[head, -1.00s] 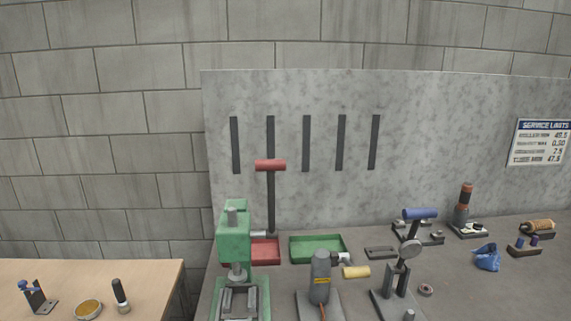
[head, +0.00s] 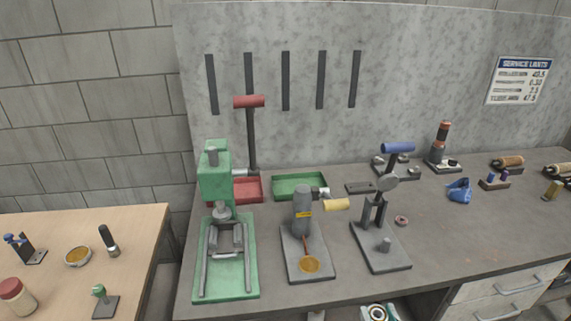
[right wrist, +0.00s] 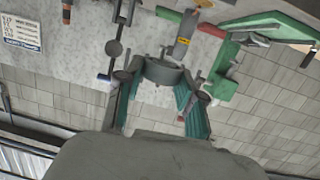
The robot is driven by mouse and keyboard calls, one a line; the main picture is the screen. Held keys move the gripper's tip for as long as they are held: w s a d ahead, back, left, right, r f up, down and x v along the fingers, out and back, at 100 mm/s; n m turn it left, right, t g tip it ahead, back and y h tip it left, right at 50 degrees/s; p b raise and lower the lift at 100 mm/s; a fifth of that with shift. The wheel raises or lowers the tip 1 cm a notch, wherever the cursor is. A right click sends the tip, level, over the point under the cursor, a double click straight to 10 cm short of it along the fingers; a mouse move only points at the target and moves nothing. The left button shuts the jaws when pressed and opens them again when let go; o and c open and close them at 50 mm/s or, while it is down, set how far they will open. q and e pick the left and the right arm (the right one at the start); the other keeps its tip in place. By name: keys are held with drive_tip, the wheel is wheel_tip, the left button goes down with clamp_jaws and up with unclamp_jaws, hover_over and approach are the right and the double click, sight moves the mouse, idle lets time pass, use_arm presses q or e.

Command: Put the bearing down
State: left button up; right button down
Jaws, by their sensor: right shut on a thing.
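The bearing (right wrist: 163,72) is a thick grey ring. In the right wrist view it sits between the green-padded fingers of my right gripper (right wrist: 163,78), which is shut on it. In the head view the bearing (head: 377,313) shows at the bottom edge, partly cut off. There my right gripper (head: 380,314) is just in front of the bench edge, and most of it is out of frame. The grey workbench (head: 440,235) lies beyond it. My left gripper is not in view.
A green press (head: 215,180), a grey tool on a plate (head: 302,215) and a dial stand (head: 377,215) line the bench. Behind are a red tray (head: 250,199) and a green tray (head: 300,196). A small ring (head: 401,220) lies right of the stand.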

drive_tip(key=w+f+m+h+p, duration=0.2)
drive_tip(key=w+p, duration=0.7)
drive_tip(key=w, duration=0.8)
drive_tip(key=m+h, duration=0.1)
drive_tip(key=h, duration=0.1)
drive_tip(key=shift+d+m+g+h, duration=0.3)
drive_tip(key=shift+g+h, duration=0.1)
drive_tip(key=shift+s+f, duration=0.1)
drive_tip(key=shift+f, duration=0.05)
